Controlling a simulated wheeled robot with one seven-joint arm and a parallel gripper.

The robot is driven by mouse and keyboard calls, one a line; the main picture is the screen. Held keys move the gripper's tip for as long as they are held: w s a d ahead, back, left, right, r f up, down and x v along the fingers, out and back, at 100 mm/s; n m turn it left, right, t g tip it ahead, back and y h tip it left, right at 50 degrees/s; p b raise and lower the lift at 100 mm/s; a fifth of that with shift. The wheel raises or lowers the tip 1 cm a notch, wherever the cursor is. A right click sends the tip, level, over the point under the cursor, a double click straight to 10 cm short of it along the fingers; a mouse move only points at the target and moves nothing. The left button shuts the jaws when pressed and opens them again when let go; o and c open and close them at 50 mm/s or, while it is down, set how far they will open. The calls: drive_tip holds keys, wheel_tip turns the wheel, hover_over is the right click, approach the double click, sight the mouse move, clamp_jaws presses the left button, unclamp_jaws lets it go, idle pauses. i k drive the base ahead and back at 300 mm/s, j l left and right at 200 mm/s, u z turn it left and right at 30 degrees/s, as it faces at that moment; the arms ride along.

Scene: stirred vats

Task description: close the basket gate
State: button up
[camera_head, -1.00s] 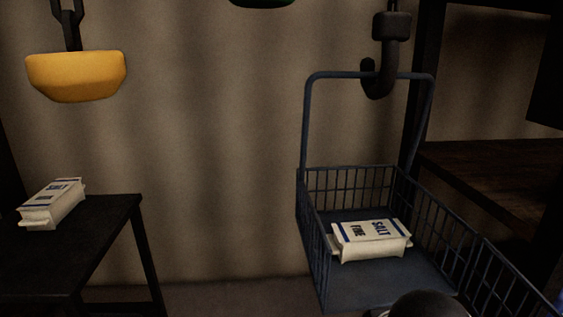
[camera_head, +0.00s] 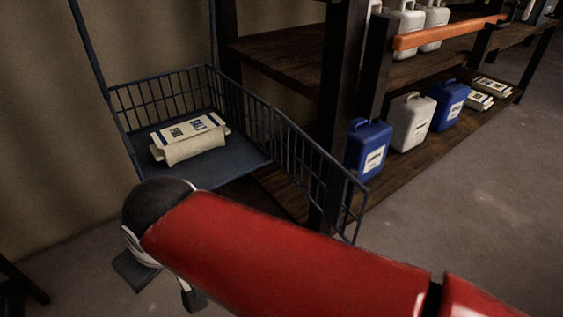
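The dark blue wire basket (camera_head: 160,96) hangs at the left, holding a white salt bag (camera_head: 188,138) on its floor. Its gate, a barred panel (camera_head: 315,163), stands swung outward from the basket's right side, leaving the near side open. The gate's free end reaches toward the right, behind my red arm, which hides its lower part. My gripper (camera_head: 163,284) is below and in front of the basket, apart from the gate. Two dark fingers show spread at its end, with nothing seen between them; the wrist hides part of it.
Wooden shelving (camera_head: 290,62) stands behind and right of the gate, with a dark post (camera_head: 340,95) close to it. Blue jugs (camera_head: 369,148), pale jugs (camera_head: 411,121) and bags sit on the lower shelf. The floor (camera_head: 490,190) at right is clear.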

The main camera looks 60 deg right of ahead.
sight(339, 177)
drive_tip(key=k+l+u, duration=0.1)
drive_tip(key=u, duration=0.3)
drive_tip(key=k+l+u, duration=0.1)
drive_tip(key=u, duration=0.3)
drive_tip(key=k+u, duration=0.2)
drive_tip(key=u, duration=0.2)
drive_tip(key=k+l+z, duration=0.1)
drive_tip(key=k+z, duration=0.15)
drive_tip(key=k, duration=0.15)
drive_tip(key=k+l+z, duration=0.25)
drive_tip(key=k, duration=0.15)
drive_tip(key=k+z, duration=0.25)
drive_tip(key=z, duration=0.2)
drive_tip(key=k+l+z, duration=0.1)
drive_tip(key=k+z, duration=0.15)
drive_tip(key=z, duration=0.2)
drive_tip(key=l+u, duration=0.1)
drive_tip(key=i+l, duration=0.05)
drive_tip(key=l, duration=0.05)
